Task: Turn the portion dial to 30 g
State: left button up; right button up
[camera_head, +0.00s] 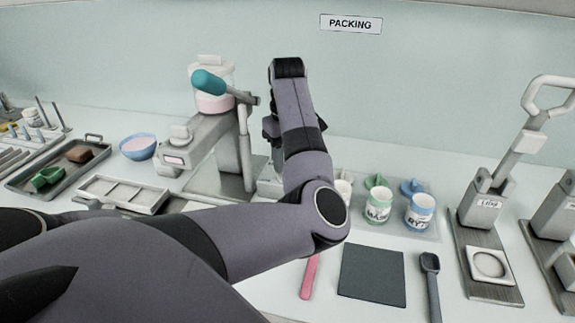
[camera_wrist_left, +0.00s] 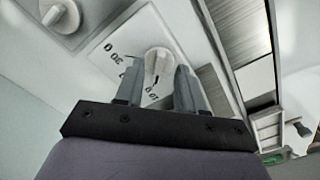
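The portion dial (camera_wrist_left: 157,62) is a white round knob on a white plate (camera_wrist_left: 128,50) with dark printed marks, in the left wrist view. A "30" mark shows up and left of the knob, and another mark shows below it between the fingers. My left gripper (camera_wrist_left: 161,72) has its two grey fingers apart, one on each side of the knob. A thin gap seems to show on the right; contact is unclear. In the head view my left arm hides the dial and most of this gripper. My right gripper is in neither view.
The cream machine (camera_head: 215,145) with its pink-filled hopper and teal-handled lever (camera_head: 209,82) stands left of my arm. A second white knob (camera_wrist_left: 60,15) is at upper left in the wrist view. A blue bowl (camera_head: 138,146), labelled cups (camera_head: 378,206) and a dark mat (camera_head: 372,275) are nearby.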

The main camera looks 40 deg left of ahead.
pick_arm(q)
jog(key=shift+f, duration=1.1)
jog(key=shift+c, duration=0.3)
grip_shut()
